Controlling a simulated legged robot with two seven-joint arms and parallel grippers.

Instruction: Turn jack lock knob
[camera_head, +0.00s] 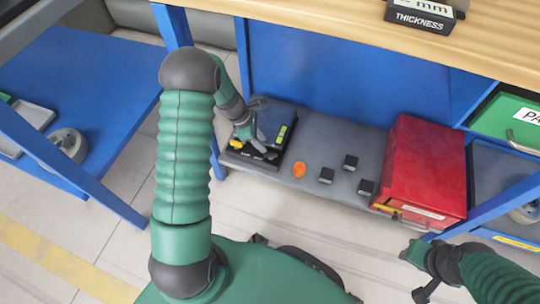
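A black box-like unit (286,150) sits on the grey lower shelf, with a yellow part at its left and a small yellow-green strip on its upper right. My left gripper (262,146) is over this unit, its grey fingers low against the top and close to the yellow part (237,144). The fingers are small and partly hidden, so I cannot tell whether they hold anything. I cannot tell for sure which part is the jack lock knob. An orange round piece (299,170) lies to the right of the unit. My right gripper (417,268) is at the lower right, apart from the shelf.
Several small black blocks (326,175) stand on the grey shelf (312,150). A red case (428,165) stands at its right end. The wooden bench top (340,25) overhangs it. A blue table (85,75) is at the left. The tiled floor in front is clear.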

